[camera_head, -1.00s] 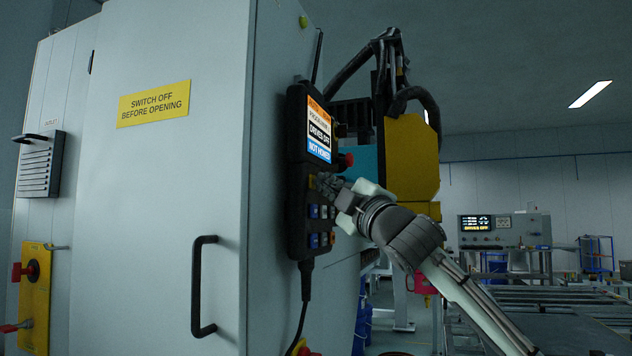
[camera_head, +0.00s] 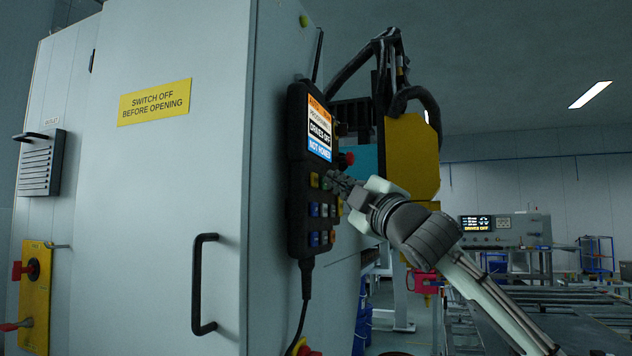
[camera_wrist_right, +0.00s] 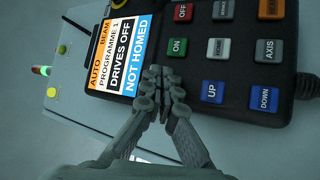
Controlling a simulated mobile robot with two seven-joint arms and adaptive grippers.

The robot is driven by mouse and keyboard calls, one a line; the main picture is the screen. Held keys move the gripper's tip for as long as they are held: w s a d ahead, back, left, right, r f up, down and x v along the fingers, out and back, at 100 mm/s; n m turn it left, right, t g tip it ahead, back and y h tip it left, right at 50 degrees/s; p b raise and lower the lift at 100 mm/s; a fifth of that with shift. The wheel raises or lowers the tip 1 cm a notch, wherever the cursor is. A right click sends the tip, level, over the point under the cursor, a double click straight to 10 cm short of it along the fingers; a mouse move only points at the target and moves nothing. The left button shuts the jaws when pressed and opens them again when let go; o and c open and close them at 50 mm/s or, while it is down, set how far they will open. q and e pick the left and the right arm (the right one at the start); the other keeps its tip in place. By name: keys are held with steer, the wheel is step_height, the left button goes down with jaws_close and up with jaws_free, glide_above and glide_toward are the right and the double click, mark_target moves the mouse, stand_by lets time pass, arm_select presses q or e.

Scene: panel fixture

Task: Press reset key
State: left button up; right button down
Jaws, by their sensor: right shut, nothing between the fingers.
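The black control pendant (camera_head: 300,215) hangs on the cabinet's side, its screen reading DRIVES OFF and NOT HOMED. A yellow key (camera_head: 314,180) sits at the left of the top key row; its label is too small to read, so I cannot confirm it as the reset key. In the right wrist view my fingers cover that spot. My right gripper (camera_head: 333,178) is shut and empty, its fingertips just right of the yellow key; contact cannot be told. In the wrist view the gripper (camera_wrist_right: 162,75) lies between the screen and the green ON key (camera_wrist_right: 177,47). My left gripper is out of view.
The UP key (camera_wrist_right: 213,92), DOWN key (camera_wrist_right: 263,98), AXIS key (camera_wrist_right: 269,51) and red OFF key (camera_wrist_right: 183,12) are close by. The cabinet (camera_head: 165,210) has a black handle (camera_head: 202,285).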

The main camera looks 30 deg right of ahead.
steer(key=s+d+b, duration=0.1)
steer(key=s+d, duration=0.2)
steer(key=shift+s+b, duration=0.35)
stand_by(0.8)
